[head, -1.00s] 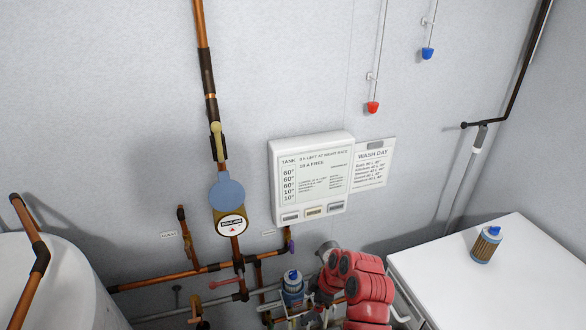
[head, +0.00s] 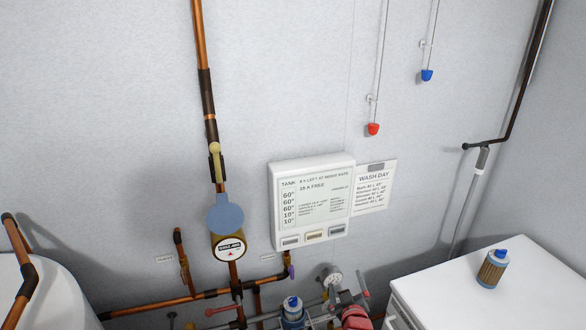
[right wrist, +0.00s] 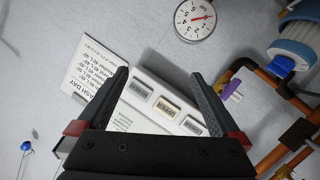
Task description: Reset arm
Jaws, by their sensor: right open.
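My right gripper (right wrist: 160,75) is open in the right wrist view, with its two dark fingers apart and nothing between the tips. Beyond the fingers is the white tank panel (right wrist: 150,85) with its row of small buttons. In the head view my red right arm shows only at the bottom edge, with the right gripper (head: 347,300) partly visible just below the panel (head: 312,205), near a round gauge (head: 331,278). The gauge also shows in the right wrist view (right wrist: 195,18). My left gripper is not in view.
Copper pipes and a meter (head: 230,248) run along the wall. A blue-capped filter (head: 292,313) stands among the low pipes. Another blue-capped cartridge (head: 492,268) stands on the white cabinet top (head: 450,297). A white tank (head: 55,295) is at left.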

